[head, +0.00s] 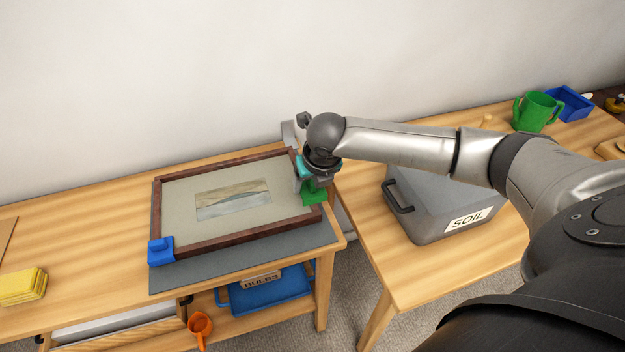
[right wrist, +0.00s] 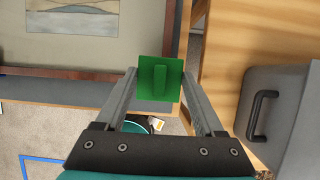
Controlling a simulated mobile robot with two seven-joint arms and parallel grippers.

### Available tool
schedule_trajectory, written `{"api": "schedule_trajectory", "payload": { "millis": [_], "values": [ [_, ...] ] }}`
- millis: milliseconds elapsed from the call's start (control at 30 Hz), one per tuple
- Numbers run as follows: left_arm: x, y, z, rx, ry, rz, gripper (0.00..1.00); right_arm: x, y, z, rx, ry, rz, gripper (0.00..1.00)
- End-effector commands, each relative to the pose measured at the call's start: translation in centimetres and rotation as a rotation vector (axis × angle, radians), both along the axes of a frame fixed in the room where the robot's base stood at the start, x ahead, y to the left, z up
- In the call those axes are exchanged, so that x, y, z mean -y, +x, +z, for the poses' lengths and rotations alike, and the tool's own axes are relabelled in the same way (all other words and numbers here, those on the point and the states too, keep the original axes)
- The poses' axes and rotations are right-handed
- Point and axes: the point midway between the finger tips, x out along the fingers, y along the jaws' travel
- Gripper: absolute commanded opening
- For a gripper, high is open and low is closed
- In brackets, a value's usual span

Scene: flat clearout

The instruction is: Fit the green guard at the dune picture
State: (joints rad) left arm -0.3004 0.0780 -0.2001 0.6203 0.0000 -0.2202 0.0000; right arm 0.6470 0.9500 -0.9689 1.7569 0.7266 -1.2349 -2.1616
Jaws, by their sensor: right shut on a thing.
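The dune picture (head: 233,198) lies flat in a dark brown frame (head: 240,237) on a grey mat (head: 190,275). A blue guard (head: 160,250) sits on the frame's front-left corner. My right gripper (head: 308,180) is over the frame's right end, shut on the green guard (head: 314,195). In the right wrist view the green guard (right wrist: 160,77) shows between the two fingers, at the frame's front-right corner. I cannot tell whether it touches the frame or is just above it. My left gripper is not in view.
A grey SOIL box (head: 435,215) stands on the right table, past a gap. A green two-handled cup (head: 537,112) and a blue tray (head: 570,103) are behind it. A yellow stack (head: 22,287) lies at left. A blue BULBS crate (head: 265,295) and orange scoop (head: 201,326) are below.

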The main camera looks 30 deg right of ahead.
Motion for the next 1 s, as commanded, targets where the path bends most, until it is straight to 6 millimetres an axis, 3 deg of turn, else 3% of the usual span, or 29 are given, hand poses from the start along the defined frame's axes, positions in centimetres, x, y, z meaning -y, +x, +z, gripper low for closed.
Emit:
{"api": "schedule_trajectory", "payload": {
  "millis": [233, 400, 700, 1000],
  "values": [
    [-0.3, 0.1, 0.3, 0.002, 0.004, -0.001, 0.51, 0.0, 0.0, 0.1, -0.001, 0.000, 0.000, 0.19],
    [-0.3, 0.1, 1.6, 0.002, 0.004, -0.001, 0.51, 0.0, 0.0, 0.3, -0.002, -0.001, 0.001, 0.19],
    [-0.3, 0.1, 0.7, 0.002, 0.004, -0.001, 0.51, 0.0, 0.0, -3.1, -0.002, -0.001, 0.001, 0.19],
    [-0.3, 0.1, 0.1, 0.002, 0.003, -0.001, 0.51, 0.0, 0.0, -4.8, 0.000, -0.001, 0.002, 0.19]
  ]
}}
